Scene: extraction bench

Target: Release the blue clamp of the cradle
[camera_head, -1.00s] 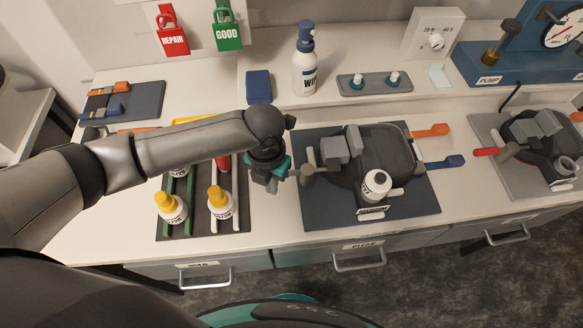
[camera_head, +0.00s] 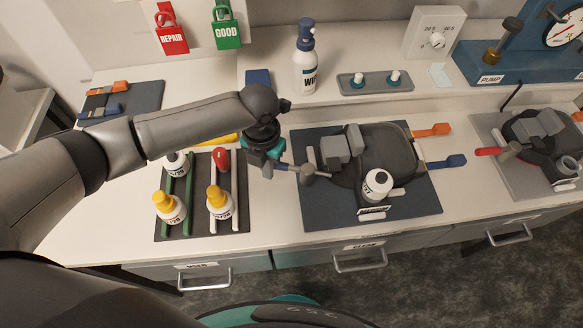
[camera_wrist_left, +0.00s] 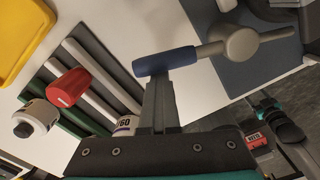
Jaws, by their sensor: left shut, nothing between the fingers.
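The cradle (camera_head: 395,150) is dark grey and stands on a dark blue mat (camera_head: 320,215) in the middle of the bench. At its left side is a clamp with a round grey knob (camera_head: 306,173) and a short blue handle (camera_wrist_left: 165,62) pointing left. My left gripper (camera_head: 274,166) is shut and empty, its fingertips right at the blue handle. In the left wrist view the handle lies across the fingertips; I cannot tell whether they touch. A white bottle (camera_head: 377,184) sits at the cradle's front. My right gripper is out of view.
A rack (camera_head: 203,165) with yellow-capped bottles (camera_head: 219,201) stands left of the mat. An orange lever (camera_head: 431,130) and a blue lever (camera_head: 446,162) stick out right of the cradle. A second cradle (camera_head: 545,130) is at the far right.

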